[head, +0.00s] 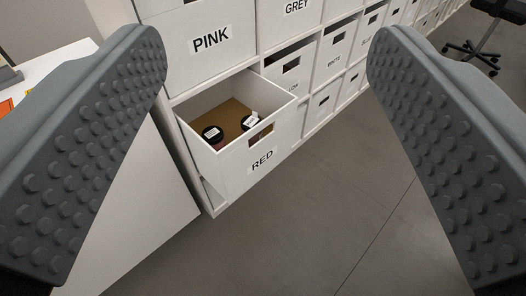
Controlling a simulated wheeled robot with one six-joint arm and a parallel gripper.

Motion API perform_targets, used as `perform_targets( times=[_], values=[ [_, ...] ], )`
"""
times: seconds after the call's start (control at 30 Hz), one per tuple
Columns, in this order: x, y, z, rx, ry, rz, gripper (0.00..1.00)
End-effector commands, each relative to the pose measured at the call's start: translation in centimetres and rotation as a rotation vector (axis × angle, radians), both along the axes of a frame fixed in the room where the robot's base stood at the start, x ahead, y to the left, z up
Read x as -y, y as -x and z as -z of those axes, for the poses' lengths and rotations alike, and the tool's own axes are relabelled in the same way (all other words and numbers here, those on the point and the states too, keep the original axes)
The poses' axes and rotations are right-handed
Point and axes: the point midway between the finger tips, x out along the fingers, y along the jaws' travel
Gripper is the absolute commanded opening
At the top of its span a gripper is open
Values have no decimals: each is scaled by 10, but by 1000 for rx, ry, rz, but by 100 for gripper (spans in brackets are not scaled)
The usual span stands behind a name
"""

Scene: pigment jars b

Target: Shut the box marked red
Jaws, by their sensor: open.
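The white box marked RED (227,164) is pulled out of the shelf unit in the head view, left of the middle. Its open top shows a brown floor and two dark-lidded jars (213,134) with white labels near its front wall. The front has a handle cut-out and faces the lower right. My gripper (268,75) is open and empty, with one grey studded finger at each side of the view. The box appears between the fingers, farther off, and neither finger visibly touches it.
Boxes marked PINK (196,48) and GREY (289,14) sit above it, and a row of similar boxes runs off to the right. A white table (137,205) stands close on the left. An office chair (484,35) is at the far right. The floor in front is clear.

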Motion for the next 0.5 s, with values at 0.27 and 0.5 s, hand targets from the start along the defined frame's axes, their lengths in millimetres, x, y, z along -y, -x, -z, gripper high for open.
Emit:
perform_targets(
  times=[0.27, 0.5],
  values=[
    [1, -56, 36, -137, -97, 12, 10],
    [2, -115, 86, -293, -217, 39, 0]
  ],
)
